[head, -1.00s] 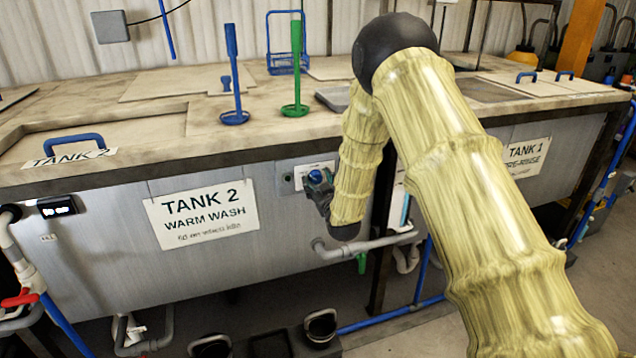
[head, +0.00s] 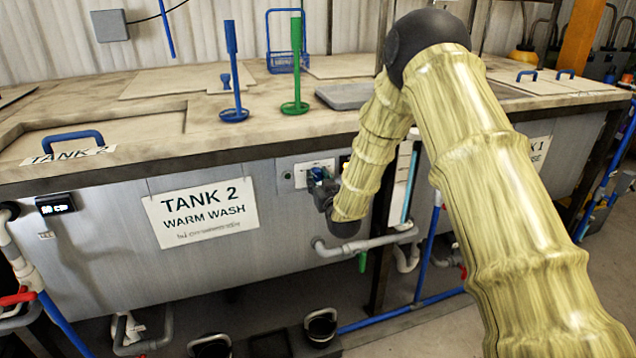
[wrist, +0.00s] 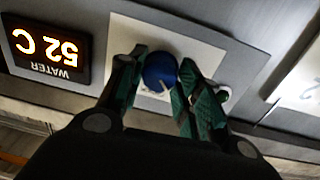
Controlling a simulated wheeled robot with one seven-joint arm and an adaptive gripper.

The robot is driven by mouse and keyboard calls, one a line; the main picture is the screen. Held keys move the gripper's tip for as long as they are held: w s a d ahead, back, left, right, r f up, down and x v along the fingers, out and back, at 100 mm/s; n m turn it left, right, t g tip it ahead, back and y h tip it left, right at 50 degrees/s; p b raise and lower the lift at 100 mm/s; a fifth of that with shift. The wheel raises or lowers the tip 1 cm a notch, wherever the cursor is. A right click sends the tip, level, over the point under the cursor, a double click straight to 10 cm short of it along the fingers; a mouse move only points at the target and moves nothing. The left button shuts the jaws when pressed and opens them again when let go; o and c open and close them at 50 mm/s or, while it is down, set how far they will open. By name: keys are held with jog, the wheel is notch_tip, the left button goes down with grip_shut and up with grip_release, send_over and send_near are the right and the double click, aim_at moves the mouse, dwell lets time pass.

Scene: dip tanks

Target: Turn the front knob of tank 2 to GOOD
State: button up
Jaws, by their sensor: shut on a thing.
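The tank 2 front panel carries a sign reading "TANK 2 WARM WASH" (head: 201,212). To the right of the sign is a white knob plate (head: 305,171), which also shows in the wrist view (wrist: 205,47). The blue knob (wrist: 160,72) sits on this plate with a pale pointer mark on its face. My gripper (wrist: 160,82) is shut on the knob, one green-padded finger on each side. In the head view my gripper (head: 322,183) is at the plate and covers most of the knob. The plate's lettering, including GOOD, cannot be read.
A lit display (wrist: 45,45) beside the plate reads 52 C, labelled WATER. A grey pipe (head: 365,243) runs below my gripper. A blue plunger (head: 233,85) and a green one (head: 296,75) stand on the tank top.

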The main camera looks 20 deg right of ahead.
jog(key=m+b, duration=0.2)
jog(key=m, duration=0.3)
jog(key=shift+d, duration=0.15)
jog(key=m+b, duration=0.3)
jog(key=m, duration=0.2)
jog(key=shift+f+m, duration=0.1)
jog(key=shift+m, duration=0.3)
jog(key=m+b, duration=0.4)
jog(key=m, duration=0.1)
jog(key=shift+y, duration=0.3)
jog(key=shift+m+b, duration=1.85)
jog(key=shift+m, duration=0.45)
jog(key=o, duration=1)
jog(key=shift+o, duration=0.2)
